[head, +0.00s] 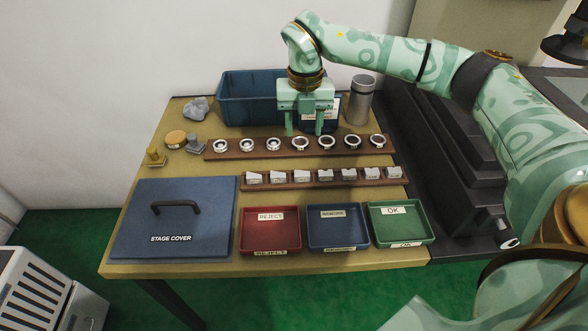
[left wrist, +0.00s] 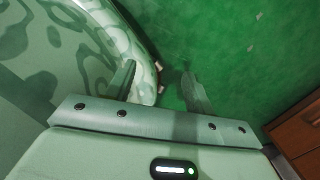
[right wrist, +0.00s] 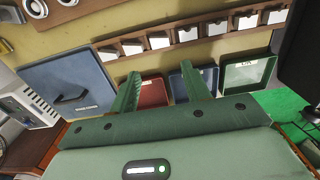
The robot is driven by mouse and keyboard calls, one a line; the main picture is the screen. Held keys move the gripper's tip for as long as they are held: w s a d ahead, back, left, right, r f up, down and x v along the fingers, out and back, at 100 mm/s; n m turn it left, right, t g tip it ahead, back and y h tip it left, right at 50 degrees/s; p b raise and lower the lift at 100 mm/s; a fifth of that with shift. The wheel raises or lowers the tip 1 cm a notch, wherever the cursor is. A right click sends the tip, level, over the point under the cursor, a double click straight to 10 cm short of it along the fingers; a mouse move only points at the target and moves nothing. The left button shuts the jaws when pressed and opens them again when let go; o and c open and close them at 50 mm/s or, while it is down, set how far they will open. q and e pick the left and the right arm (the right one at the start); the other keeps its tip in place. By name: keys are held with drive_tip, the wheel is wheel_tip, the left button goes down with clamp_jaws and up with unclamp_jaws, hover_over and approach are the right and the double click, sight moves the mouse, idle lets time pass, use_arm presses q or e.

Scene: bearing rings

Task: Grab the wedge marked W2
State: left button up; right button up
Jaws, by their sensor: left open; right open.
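Several small pale wedge-like blocks stand in a row on the front wooden rack (head: 318,184). Their marks are too small to read, so I cannot tell which is W2. The leftmost block (head: 254,178) and the rightmost block (head: 393,172) end the row. My right gripper (head: 304,131) is open, pointing down behind the ring rack, apart from the blocks. In the right wrist view its fingers (right wrist: 160,90) are empty, with the block row (right wrist: 187,34) beyond them. My left gripper (left wrist: 158,85) is open and empty over green floor; the head view does not clearly show it.
Silver rings stand on the rear rack (head: 230,153). Behind are a blue bin (head: 245,98) and a metal canister (head: 360,100). In front are the stage cover (head: 175,222) and red (head: 270,235), blue (head: 337,230) and green (head: 402,226) trays. Dark machinery flanks the table's right side.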

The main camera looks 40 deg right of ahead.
drive_tip(key=b, duration=0.3)
hover_over(302, 173)
wheel_tip(302, 173, down, 9)
drive_tip(key=shift+w+d+r, duration=0.1)
drive_tip(key=shift+w+r, duration=0.05)
drive_tip(key=shift+r, duration=0.05)
drive_tip(key=shift+f, duration=0.35)
drive_tip(key=shift+f+b, duration=0.35)
wheel_tip(302, 173, down, 4)
drive_tip(key=b, duration=0.2)
drive_tip(key=shift+f+b, duration=0.15)
drive_tip(key=shift+b, duration=0.15)
drive_tip(key=shift+f, duration=0.2)
drive_tip(key=shift+s+r, duration=0.2)
drive_tip(key=shift+r, duration=0.05)
use_arm(q)
wheel_tip(302, 173, down, 6)
drive_tip(key=s+a, duration=0.1)
drive_tip(key=s, duration=0.1)
drive_tip(key=shift+s+r+g, duration=0.25)
drive_tip(key=shift+g, duration=0.15)
use_arm(e)
drive_tip(key=c, duration=0.8)
